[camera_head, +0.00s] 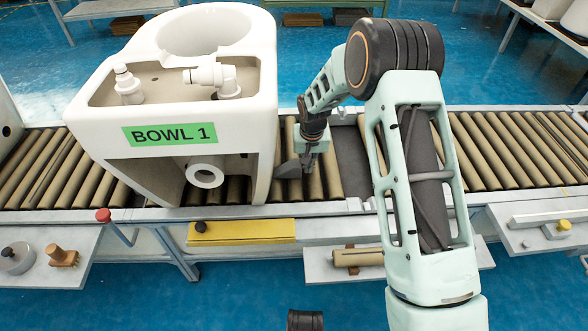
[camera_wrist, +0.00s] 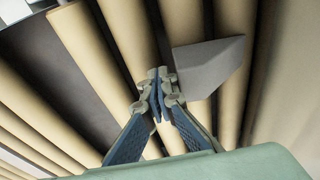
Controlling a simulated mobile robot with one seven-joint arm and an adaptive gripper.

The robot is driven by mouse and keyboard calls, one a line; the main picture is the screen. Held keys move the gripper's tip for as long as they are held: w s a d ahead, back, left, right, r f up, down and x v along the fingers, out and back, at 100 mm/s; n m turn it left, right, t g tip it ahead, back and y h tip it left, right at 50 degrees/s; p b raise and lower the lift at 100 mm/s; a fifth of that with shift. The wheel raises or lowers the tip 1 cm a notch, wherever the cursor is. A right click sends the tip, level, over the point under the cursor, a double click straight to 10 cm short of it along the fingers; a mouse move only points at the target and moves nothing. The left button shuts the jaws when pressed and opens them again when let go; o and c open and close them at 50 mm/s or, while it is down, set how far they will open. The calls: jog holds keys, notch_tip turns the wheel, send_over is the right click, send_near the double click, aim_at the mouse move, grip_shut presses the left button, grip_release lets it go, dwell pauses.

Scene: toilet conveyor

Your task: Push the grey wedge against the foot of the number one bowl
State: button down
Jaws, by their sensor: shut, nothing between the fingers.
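The white toilet labelled BOWL 1 (camera_head: 100,115) stands upright on the conveyor rollers at the left of the head view. The grey wedge (camera_head: 288,170) lies on the rollers just right of the bowl's foot (camera_head: 265,165). I cannot tell whether wedge and foot touch. My gripper (camera_head: 306,164) points down at the wedge's right side, shut and empty. In the wrist view the wedge (camera_wrist: 210,66) is beside my closed fingertips (camera_wrist: 161,80), very near or touching them. The bowl is not clearly seen in the wrist view.
A dark flat plate (camera_head: 352,165) lies between the rollers right of my gripper. Bare rollers (camera_head: 515,150) run on to the right. A yellow panel (camera_head: 240,232) and a red button (camera_head: 103,215) are on the conveyor's front side. Side shelves hold small parts.

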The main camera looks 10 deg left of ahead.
jog(key=shift+w+d, duration=0.1)
jog(key=shift+d, duration=0.25)
jog(key=shift+w, duration=0.25)
jog(key=shift+s+a, duration=0.2)
jog(key=shift+a, duration=0.6)
dwell(0.5)
jog(key=shift+d, duration=0.2)
jog(key=shift+w+d, duration=0.1)
jog(key=shift+d, duration=0.1)
jog(key=shift+w+b, duration=0.2)
jog(key=shift+b, duration=0.1)
